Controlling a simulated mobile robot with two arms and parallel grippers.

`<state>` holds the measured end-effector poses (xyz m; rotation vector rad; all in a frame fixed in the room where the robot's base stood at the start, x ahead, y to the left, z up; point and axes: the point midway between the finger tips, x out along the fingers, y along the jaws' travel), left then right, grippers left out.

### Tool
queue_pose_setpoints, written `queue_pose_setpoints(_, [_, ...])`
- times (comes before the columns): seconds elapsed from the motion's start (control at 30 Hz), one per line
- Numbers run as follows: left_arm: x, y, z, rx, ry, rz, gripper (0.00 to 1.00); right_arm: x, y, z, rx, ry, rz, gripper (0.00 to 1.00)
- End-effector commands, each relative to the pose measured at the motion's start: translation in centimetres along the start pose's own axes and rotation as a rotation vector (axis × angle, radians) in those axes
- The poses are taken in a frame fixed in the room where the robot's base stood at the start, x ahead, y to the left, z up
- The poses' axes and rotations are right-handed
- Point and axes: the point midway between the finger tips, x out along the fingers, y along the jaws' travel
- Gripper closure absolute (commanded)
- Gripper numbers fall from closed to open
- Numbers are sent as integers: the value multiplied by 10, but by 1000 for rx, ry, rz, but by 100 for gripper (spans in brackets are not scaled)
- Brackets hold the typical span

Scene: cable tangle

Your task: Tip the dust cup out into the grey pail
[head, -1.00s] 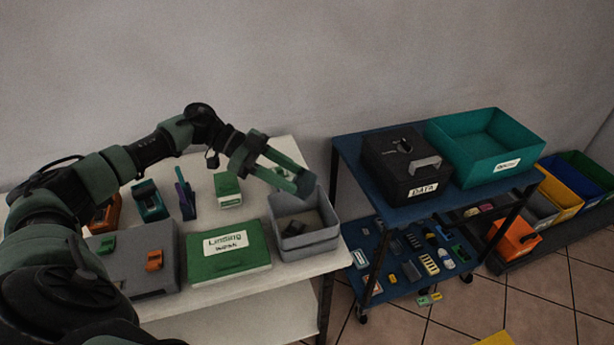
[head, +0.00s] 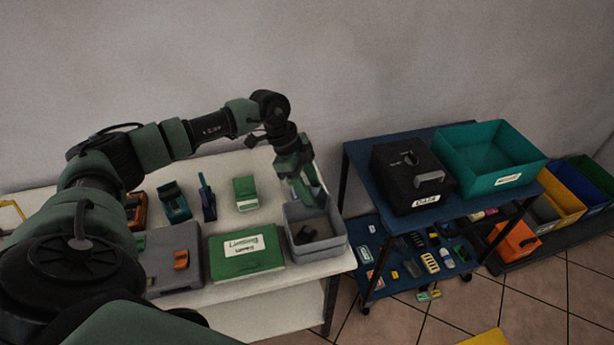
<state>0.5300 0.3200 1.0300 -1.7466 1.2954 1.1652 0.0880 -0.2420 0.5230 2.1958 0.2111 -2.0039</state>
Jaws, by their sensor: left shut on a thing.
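The grey pail (head: 320,253) is an open box near the right end of the white table. A small dark thing (head: 305,235) lies on its floor. My left gripper (head: 306,196) points downward over the back part of the pail. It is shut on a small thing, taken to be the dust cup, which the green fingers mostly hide. Its tilt and contents cannot be made out. My right gripper is not in view.
A green box (head: 246,266) labelled "Linting" and a grey case (head: 178,240) stand left of the pail. Small tools and a green-white box (head: 246,194) stand behind. Right of the table, a blue cart (head: 366,215) bears a black box (head: 410,178) and a teal bin (head: 490,160).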

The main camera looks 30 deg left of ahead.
Motion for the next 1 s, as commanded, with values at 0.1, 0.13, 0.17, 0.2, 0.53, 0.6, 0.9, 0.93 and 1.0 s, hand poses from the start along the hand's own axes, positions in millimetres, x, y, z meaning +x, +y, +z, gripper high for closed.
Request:
queue_pose_setpoints(0.1, [-5,0,-7,3,-70,2,88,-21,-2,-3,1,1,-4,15])
queue_pose_setpoints(0.13, [-5,0,-8,4,-87,0,88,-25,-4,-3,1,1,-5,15])
queue_pose_setpoints(0.17, [-5,0,-9,4,-107,1,88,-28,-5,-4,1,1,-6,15])
queue_pose_setpoints(0.2, [-4,0,-10,4,-137,3,88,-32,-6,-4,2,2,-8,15])
queue_pose_setpoints(0.53, [1,0,-16,4,-354,0,88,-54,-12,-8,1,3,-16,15])
queue_pose_setpoints(0.6, [2,0,-16,2,-379,-2,88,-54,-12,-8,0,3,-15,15])
queue_pose_setpoints(0.9, [3,0,-15,0,-397,-2,88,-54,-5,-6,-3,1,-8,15])
queue_pose_setpoints(0.93, [3,0,-15,1,-397,-2,88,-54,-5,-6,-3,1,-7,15])
queue_pose_setpoints(1.0, [3,0,-15,1,-397,-2,88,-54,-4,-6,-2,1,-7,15])
